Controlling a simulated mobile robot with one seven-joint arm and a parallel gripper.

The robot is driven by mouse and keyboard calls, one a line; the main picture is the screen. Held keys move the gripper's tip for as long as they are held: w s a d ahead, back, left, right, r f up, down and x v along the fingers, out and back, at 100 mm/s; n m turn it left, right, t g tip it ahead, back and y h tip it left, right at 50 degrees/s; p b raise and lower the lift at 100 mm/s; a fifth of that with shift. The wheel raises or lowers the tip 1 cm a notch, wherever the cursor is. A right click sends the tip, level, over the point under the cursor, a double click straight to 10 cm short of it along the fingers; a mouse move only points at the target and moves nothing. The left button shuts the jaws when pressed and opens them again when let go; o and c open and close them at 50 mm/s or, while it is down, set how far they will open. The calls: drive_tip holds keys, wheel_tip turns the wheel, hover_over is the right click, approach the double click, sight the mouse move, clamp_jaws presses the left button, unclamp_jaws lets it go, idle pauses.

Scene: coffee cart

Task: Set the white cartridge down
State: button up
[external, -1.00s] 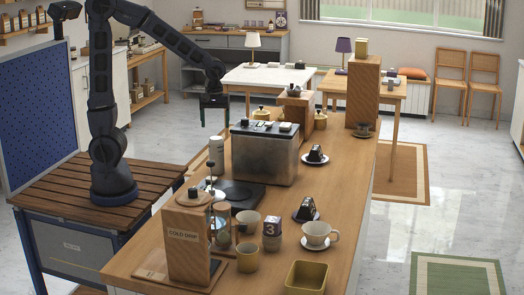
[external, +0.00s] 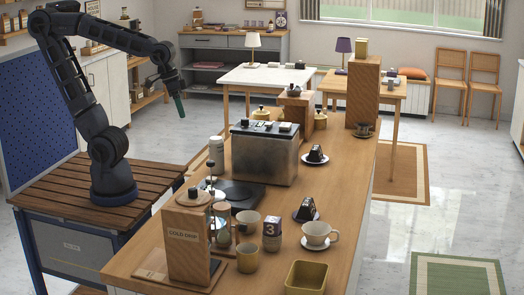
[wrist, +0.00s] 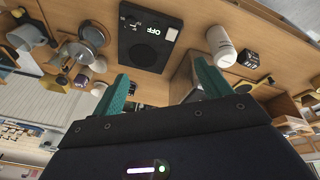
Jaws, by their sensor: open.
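The white cartridge (external: 216,152) is a pale upright cylinder on the wooden counter, just left of the metal-sided box, behind the black flat device. In the wrist view the white cartridge (wrist: 221,46) shows at upper right, beyond the right fingertip and apart from it. My gripper (external: 181,106) is raised in the air, left of the cartridge and above it, clear of the counter. In the wrist view my gripper (wrist: 161,80) has its two green fingers spread wide with nothing held between them.
The black flat device (wrist: 150,37) reads OFF. The metal-sided box (external: 264,155) stands right of the cartridge. The wooden COLD DRIP stand (external: 187,245), cups and a yellow square bowl (external: 306,277) crowd the near counter. The air around my gripper is free.

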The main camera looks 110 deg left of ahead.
drive_tip(key=s+d+r+m+t, duration=0.1)
drive_tip(key=s+d+m, duration=0.4)
drive_tip(key=m, duration=0.1)
drive_tip(key=shift+s+d+r, duration=0.15)
drive_tip(key=shift+d+r, duration=0.15)
drive_tip(key=shift+d, duration=0.1)
